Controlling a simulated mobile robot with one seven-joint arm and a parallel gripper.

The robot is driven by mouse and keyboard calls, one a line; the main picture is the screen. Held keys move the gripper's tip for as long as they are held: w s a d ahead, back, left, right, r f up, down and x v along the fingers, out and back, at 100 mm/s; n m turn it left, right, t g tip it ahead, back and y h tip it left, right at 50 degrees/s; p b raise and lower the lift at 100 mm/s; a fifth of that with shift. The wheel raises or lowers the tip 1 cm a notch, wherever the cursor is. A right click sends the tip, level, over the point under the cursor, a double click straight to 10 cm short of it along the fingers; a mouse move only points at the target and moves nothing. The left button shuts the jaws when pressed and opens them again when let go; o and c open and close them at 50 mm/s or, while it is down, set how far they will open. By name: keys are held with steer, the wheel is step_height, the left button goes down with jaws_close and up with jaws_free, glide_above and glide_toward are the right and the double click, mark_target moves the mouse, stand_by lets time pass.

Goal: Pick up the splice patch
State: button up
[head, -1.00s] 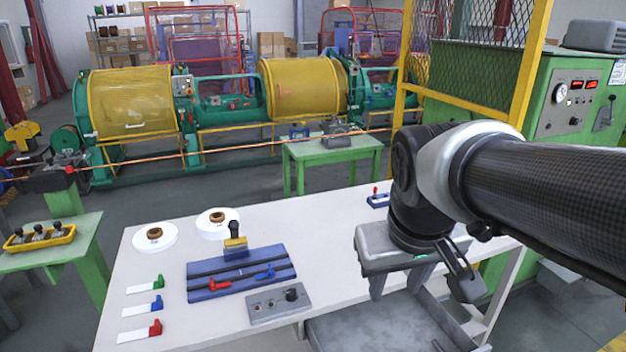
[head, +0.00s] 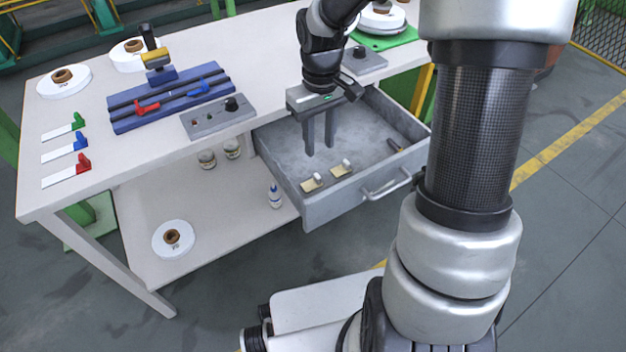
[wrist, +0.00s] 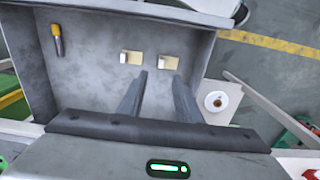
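Two small pale-yellow patches with white curled tabs lie side by side on the floor of the open grey drawer (head: 318,215). In the head view one patch (head: 312,183) is nearer the drawer's front left and the other patch (head: 341,169) is just right of it. The wrist view also shows a left patch (wrist: 131,58) and a right patch (wrist: 168,63). I cannot tell which is meant as the splice patch. My gripper (head: 320,149) points down over the drawer, fingers apart and empty. In the wrist view its fingertips (wrist: 160,76) appear just short of the patches.
A small tool with a yellow part (wrist: 57,40) lies at the drawer's side. The drawer walls surround my fingers. On the bench stand a blue splicing fixture (head: 170,97), a grey control box (head: 218,117) and white reels. A small bottle (head: 274,196) stands on the lower shelf.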

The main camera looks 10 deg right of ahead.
steer(key=b, duration=0.1)
glide_above(319, 178)
steer(key=f, duration=0.5)
steer(key=shift+w+f, duration=0.3)
steer(key=f, duration=0.1)
steer(key=f+b, duration=0.1)
steer(key=f, duration=0.1)
steer(key=f+b, duration=0.1)
steer(key=shift+s+f, duration=0.15)
steer(key=shift+s, duration=0.15)
steer(key=shift+f, duration=0.45)
steer(key=shift+c, duration=0.2)
jaws_close()
